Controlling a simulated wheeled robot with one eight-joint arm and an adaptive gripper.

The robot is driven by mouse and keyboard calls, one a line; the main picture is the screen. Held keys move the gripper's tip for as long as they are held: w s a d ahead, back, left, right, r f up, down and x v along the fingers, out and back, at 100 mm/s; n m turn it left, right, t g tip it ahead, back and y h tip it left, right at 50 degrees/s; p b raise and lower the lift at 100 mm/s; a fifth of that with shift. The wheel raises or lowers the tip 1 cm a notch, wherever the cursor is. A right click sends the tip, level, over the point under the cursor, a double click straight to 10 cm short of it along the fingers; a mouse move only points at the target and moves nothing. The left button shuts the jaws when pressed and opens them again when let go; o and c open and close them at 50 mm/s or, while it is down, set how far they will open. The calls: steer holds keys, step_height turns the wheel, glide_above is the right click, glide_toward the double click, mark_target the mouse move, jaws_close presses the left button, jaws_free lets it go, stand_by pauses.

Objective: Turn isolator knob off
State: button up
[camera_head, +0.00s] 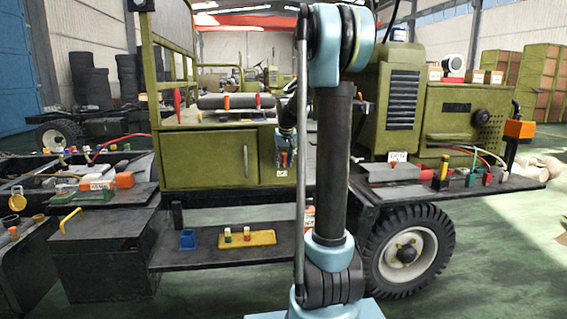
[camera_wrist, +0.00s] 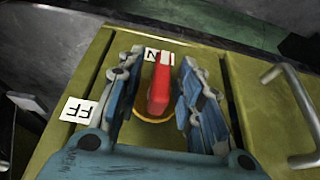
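The isolator knob (camera_wrist: 160,86) is a red lever on a round yellow base, on an olive-green panel (camera_wrist: 245,85). In the wrist view, the red lever points up the picture towards a white label ending in N (camera_wrist: 151,56), partly hidden. Another white label reading FF (camera_wrist: 77,109) lies left of the knob. My gripper (camera_wrist: 162,58) is open, with one blue finger on each side of the red lever and visible gaps between. In the head view, my gripper (camera_head: 285,140) is at the right part of the green cabinet, partly hidden by my arm.
A metal handle (camera_wrist: 290,115) stands out on the panel at the right of the wrist view. In the head view, a dark lower shelf (camera_head: 205,257) holds a yellow tray (camera_head: 262,238) and a blue box (camera_head: 187,240). A large wheel (camera_head: 408,250) is at right.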

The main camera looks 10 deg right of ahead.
steer(key=shift+c, duration=0.3)
jaws_close()
steer(key=shift+a, duration=0.1)
steer(key=h, duration=0.3)
steer(key=shift+a+n+h, duration=0.15)
steer(key=shift+n+h, duration=0.25)
steer(key=n+h, duration=0.1)
steer(key=h, duration=0.3)
steer(key=shift+a+f+t, duration=0.1)
steer(key=shift+t, duration=0.2)
steer(key=n+h, duration=0.1)
steer(key=h, duration=0.4)
steer(key=shift+f+t, duration=0.15)
steer(key=shift+t, duration=0.25)
steer(key=shift+f+n+t+h, duration=0.1)
steer(key=shift+n+t+h, duration=0.6)
steer(key=shift+h, duration=1.1)
steer(key=shift+s, duration=0.1)
